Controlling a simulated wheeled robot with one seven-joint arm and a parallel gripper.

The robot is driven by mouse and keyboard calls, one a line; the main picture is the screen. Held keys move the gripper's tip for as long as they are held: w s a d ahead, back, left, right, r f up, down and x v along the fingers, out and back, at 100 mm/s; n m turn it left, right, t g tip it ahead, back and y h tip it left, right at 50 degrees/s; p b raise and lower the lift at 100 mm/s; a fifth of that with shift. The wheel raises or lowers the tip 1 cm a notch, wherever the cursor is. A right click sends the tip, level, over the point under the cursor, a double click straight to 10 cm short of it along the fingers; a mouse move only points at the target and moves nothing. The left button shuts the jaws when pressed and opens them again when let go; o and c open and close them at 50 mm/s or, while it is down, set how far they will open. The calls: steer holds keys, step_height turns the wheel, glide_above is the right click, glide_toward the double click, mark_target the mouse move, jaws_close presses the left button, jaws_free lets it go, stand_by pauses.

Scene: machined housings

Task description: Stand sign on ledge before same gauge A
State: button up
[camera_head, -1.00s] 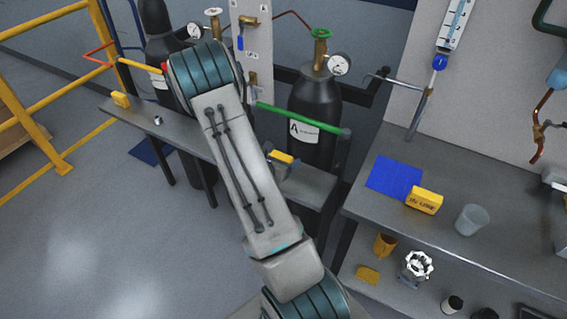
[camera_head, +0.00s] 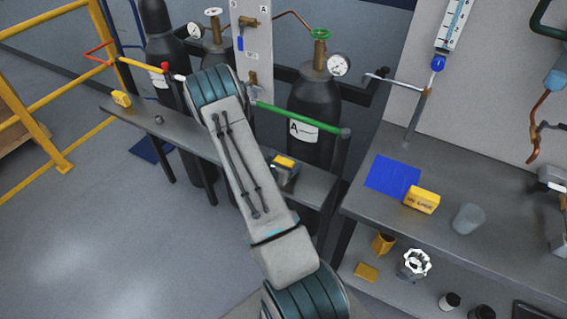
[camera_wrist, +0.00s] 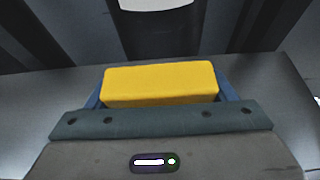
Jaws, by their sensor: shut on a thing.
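My gripper (camera_head: 285,165) is shut on a yellow sign (camera_head: 284,161), over the right end of the grey ledge (camera_head: 312,186). In the wrist view the sign (camera_wrist: 160,83) sits between the blue fingers, with the ledge (camera_wrist: 280,95) around it. I cannot tell whether the sign's bottom touches the ledge. Just behind stands a black cylinder (camera_head: 312,95) with a white label marked A, a green valve and a round gauge (camera_head: 339,64). The label's lower part (camera_wrist: 155,4) shows at the top of the wrist view.
A second gauge (camera_head: 195,30) is on the cylinders at left. A yellow block (camera_head: 121,98) and a small metal part (camera_head: 159,119) sit on the ledge's left part. A green bar (camera_head: 300,118) crosses before the A cylinder.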

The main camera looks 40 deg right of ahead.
steer(key=shift+f, duration=0.1)
steer(key=shift+f, duration=0.15)
steer(key=o, duration=1)
